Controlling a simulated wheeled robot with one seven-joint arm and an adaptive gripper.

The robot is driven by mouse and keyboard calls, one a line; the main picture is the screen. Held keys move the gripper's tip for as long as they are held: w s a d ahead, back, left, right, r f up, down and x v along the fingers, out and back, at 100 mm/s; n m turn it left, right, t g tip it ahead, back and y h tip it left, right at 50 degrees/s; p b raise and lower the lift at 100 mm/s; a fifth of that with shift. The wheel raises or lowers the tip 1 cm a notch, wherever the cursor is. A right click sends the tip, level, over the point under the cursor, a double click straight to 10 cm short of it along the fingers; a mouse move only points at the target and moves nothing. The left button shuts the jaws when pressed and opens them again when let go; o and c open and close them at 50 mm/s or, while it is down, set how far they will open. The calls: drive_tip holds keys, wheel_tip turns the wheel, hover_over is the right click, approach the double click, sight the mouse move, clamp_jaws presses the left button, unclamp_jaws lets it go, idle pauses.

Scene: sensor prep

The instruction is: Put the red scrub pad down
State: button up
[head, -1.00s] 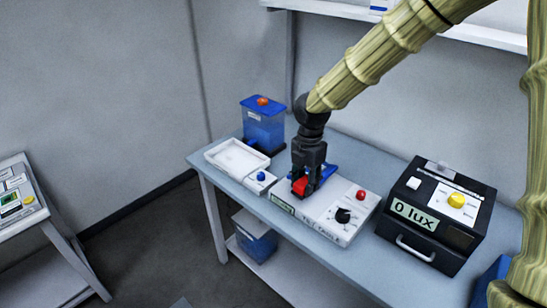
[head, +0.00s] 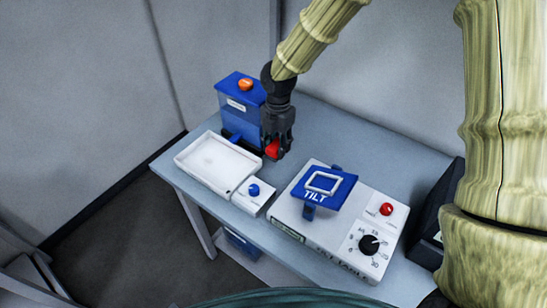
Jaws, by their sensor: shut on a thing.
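The red scrub pad (head: 272,149) shows as a small red patch between the fingers of my gripper (head: 277,148) in the head view. My gripper is shut on it and points down, close to the right rim of the white tray (head: 214,160) and in front of the blue container (head: 240,110). The fingers hide much of the pad. I cannot tell whether the pad touches the table or hangs above it.
A tilt table device (head: 345,235) with a blue plate marked TILT, a red button and a black dial stands to the right. A small white box with a blue knob (head: 254,190) adjoins the tray. Bare tabletop (head: 385,165) lies behind the tilt device.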

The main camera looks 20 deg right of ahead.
sight(279, 170)
drive_tip(key=shift+s+d+f, duration=0.1)
drive_tip(key=shift+s+f, duration=0.6)
drive_tip(key=shift+s, duration=0.2)
drive_tip(key=shift+s+d+f, duration=0.1)
drive_tip(key=shift+d+f, duration=0.05)
drive_tip(key=shift+f, duration=0.05)
drive_tip(key=w+f, duration=0.2)
drive_tip(key=shift+f+p, duration=0.35)
drive_tip(key=shift+p, duration=0.05)
drive_tip(key=shift+s+f+p, duration=0.3)
drive_tip(key=shift+s+f, duration=0.2)
drive_tip(key=shift+f, duration=0.5)
drive_tip(key=shift+w+f, duration=0.25)
drive_tip(key=shift+f, duration=0.25)
drive_tip(key=shift+s+r, duration=0.1)
drive_tip(key=shift+s, duration=0.15)
drive_tip(key=o, duration=0.9)
drive_tip(key=shift+w, duration=0.1)
drive_tip(key=shift+c, duration=0.2)
